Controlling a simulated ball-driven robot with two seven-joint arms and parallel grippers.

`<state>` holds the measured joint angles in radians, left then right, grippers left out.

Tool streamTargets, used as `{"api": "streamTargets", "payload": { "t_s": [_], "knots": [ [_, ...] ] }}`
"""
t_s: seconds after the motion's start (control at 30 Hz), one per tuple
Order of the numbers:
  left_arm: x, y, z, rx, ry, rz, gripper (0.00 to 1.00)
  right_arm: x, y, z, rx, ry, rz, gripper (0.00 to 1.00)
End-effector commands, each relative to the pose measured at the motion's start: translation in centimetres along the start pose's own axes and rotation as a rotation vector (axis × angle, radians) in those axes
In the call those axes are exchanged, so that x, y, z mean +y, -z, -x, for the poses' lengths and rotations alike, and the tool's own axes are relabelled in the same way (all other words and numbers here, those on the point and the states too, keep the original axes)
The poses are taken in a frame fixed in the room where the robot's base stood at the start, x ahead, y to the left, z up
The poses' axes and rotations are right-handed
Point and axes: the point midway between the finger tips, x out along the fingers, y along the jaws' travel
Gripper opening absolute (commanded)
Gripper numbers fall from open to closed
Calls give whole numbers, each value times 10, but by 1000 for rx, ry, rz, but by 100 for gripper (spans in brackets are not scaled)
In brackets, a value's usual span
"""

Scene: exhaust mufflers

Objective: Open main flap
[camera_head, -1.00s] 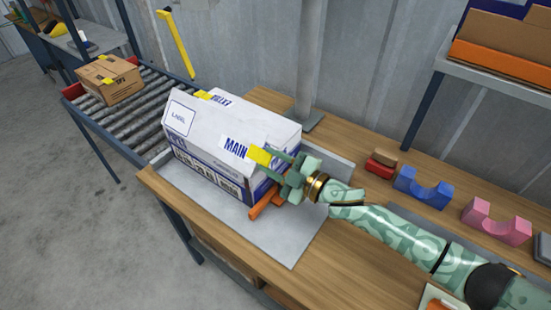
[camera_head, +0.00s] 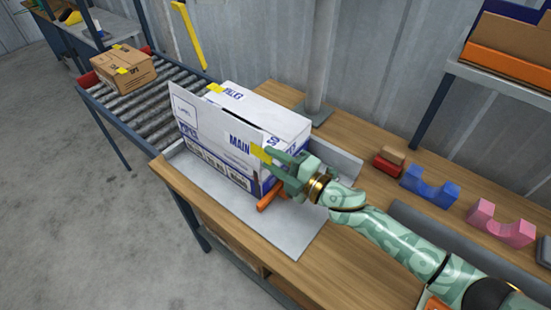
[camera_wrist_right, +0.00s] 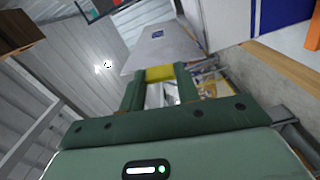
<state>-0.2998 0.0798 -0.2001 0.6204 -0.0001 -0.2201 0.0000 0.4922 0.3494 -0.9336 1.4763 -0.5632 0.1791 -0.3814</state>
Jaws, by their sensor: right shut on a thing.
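The white and blue carton (camera_head: 265,108) stands on the grey plate of the bench. Its main flap (camera_head: 205,125), marked MAIN and with a label, is raised steeply along the front side, with a dark gap behind it. My right gripper (camera_head: 268,155) is shut on the yellow tab (camera_head: 261,153) at the flap's near right end. In the right wrist view the yellow tab (camera_wrist_right: 160,73) sits between my fingertips (camera_wrist_right: 158,77), with the pale flap (camera_wrist_right: 160,45) beyond. The "extra" flap (camera_head: 232,95) still lies across the top. My left gripper is not in view.
An orange piece (camera_head: 270,197) lies by the carton's near corner. A roller conveyor (camera_head: 135,100) with a brown box (camera_head: 122,68) is at the left. A grey post (camera_head: 317,60) stands behind. Red, blue (camera_head: 428,187) and pink (camera_head: 500,222) blocks line the bench's right side.

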Motion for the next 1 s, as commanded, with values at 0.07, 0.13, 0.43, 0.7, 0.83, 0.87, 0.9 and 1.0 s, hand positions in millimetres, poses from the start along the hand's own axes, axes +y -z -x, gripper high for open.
{"api": "streamTargets", "payload": {
  "t_s": [0.07,0.13,0.43,0.7,0.83,0.87,0.9,1.0],
  "knots": [
    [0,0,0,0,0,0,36,-1,0,0,0,1,3,0],
    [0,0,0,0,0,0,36,-1,0,0,0,1,3,0],
    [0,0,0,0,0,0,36,-1,0,0,0,2,1,51],
    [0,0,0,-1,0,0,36,0,0,0,0,1,1,55],
    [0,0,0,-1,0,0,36,0,0,0,0,1,1,55],
    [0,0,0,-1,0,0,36,0,0,1,0,1,1,55],
    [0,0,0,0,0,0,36,0,0,3,0,1,1,55],
    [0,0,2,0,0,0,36,0,0,14,-1,1,1,55]
  ]
}}
